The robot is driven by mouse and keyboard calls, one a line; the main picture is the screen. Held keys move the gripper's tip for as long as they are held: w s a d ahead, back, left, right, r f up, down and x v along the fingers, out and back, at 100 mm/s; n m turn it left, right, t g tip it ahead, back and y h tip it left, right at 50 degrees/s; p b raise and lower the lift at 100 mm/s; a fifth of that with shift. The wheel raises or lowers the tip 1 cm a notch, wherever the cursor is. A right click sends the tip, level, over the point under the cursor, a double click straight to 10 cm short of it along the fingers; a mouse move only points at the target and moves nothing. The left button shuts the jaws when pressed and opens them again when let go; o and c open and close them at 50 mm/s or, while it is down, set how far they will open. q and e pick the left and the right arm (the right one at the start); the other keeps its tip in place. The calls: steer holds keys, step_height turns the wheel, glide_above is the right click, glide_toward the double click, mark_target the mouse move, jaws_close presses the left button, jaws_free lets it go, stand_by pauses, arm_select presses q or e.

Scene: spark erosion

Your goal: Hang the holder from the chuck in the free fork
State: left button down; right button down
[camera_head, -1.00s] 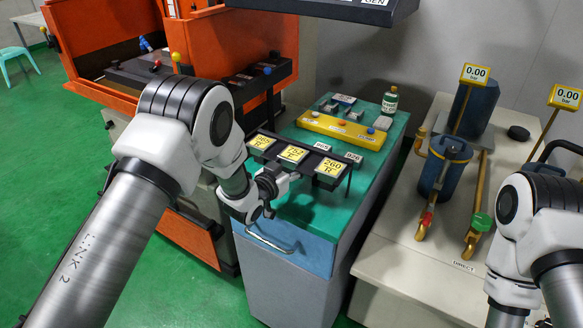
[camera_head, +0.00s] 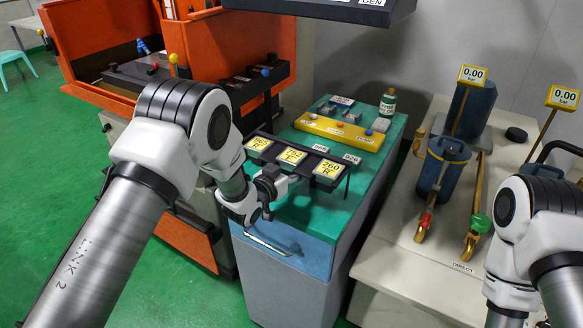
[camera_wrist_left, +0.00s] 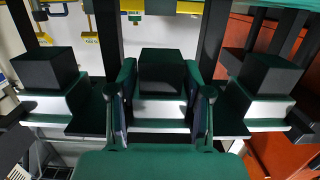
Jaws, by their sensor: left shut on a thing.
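A dark rack (camera_head: 342,180) with three yellow number plates stands at the front of the green-topped cabinet. My left gripper (camera_head: 270,187) is at its near side, under the plates. In the left wrist view, three dark blocks on white and green bodies sit in a row, one at the left (camera_wrist_left: 45,70), one in the middle (camera_wrist_left: 161,72) and one at the right (camera_wrist_left: 272,74). My left gripper (camera_wrist_left: 162,108) is shut on the middle holder (camera_wrist_left: 160,108), one finger on each side. I cannot make out a chuck or an empty fork. My right gripper is out of view.
The green cabinet top (camera_head: 288,210) carries a yellow tray (camera_head: 340,131) and a bottle (camera_head: 389,102) behind the rack. An orange machine (camera_head: 284,40) stands at the left. A pale bench (camera_head: 400,258) with gauges and a blue canister (camera_head: 440,170) stands at the right.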

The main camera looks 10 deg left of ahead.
arm_select(q)
jaws_free()
stand_by(0.4)
stand_by(0.4)
steer(key=shift+s, duration=0.15)
steer(key=shift+f+p+v, duration=0.2)
steer(key=shift+f+v, duration=0.05)
steer(key=shift+v, duration=1.35)
steer(key=shift+f+p+v, duration=0.25)
steer(key=shift+v, duration=1.4)
steer(key=shift+f+p+v, duration=0.2)
steer(key=shift+f+v, duration=0.05)
steer(key=shift+v, duration=1.35)
steer(key=shift+s, duration=0.1)
